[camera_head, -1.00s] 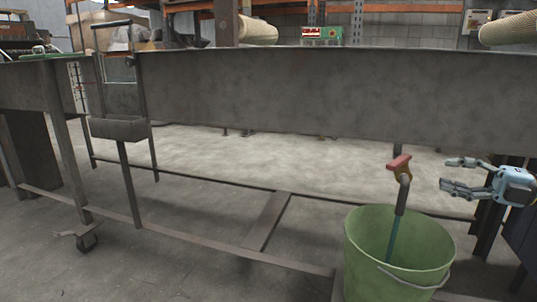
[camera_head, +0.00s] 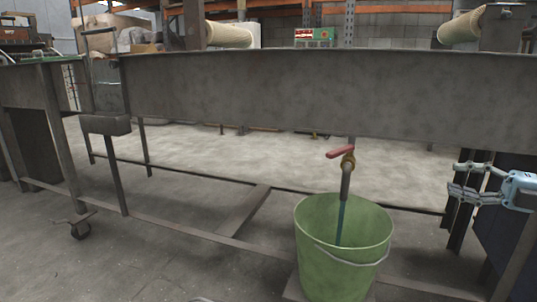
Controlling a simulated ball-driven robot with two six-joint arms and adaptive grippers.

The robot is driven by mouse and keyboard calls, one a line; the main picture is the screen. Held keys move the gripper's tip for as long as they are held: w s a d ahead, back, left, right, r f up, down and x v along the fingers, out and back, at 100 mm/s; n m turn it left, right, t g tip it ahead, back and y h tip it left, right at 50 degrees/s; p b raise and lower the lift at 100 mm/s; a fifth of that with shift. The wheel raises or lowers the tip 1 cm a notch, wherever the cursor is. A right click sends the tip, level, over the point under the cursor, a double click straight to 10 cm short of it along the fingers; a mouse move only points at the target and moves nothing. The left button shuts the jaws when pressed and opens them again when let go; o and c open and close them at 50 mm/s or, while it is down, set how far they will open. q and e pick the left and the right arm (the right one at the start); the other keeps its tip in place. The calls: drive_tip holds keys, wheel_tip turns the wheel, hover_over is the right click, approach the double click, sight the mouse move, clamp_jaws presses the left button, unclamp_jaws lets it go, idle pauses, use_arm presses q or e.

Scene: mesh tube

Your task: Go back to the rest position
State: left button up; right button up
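My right gripper (camera_head: 476,182) is at the right edge of the head view, its fingers pointing left. The fingers are apart with nothing between them. It is to the right of the red-handled tap (camera_head: 341,152) and clear of it. The tap's pipe (camera_head: 346,184) points down, with a blue-green stream or tube (camera_head: 341,222) running from it into the green bucket (camera_head: 318,262). The bucket stands upright below the tap. My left gripper is not in this view.
A long grey metal trough (camera_head: 290,95) on legs spans the view, with a low frame rail (camera_head: 190,231) beneath it. A dark panel (camera_head: 501,225) stands behind and below my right gripper. The concrete floor at the left front is open.

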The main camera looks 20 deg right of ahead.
drive_tip(key=s+a+f+m+g+h, duration=0.2)
drive_tip(key=s+a+f+m+h, duration=0.4)
drive_tip(key=s+a+f+m, duration=0.45)
drive_tip(key=s+a+f+m+g+h, duration=0.1)
drive_tip(key=s+a+f+m+h, duration=0.6)
drive_tip(key=a+f+m, duration=0.55)
use_arm(q)
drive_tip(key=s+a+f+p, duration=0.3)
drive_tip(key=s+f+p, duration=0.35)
drive_tip(key=p, duration=0.55)
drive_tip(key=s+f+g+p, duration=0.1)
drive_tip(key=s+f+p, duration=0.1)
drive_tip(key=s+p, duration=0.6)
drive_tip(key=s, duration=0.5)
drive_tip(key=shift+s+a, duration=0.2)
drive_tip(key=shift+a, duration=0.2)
use_arm(e)
drive_tip(key=s+f+m+g, duration=0.1)
drive_tip(key=s+f+g, duration=0.2)
drive_tip(key=s, duration=0.7)
drive_tip(key=s+f+m+g, duration=0.1)
drive_tip(key=s+f+g, duration=0.2)
drive_tip(key=s, duration=0.8)
drive_tip(key=s+f+m+g, duration=0.1)
drive_tip(key=s+f+g, duration=0.2)
drive_tip(key=s, duration=0.8)
drive_tip(key=shift+f+g, duration=0.4)
drive_tip(key=shift+f, duration=0.35)
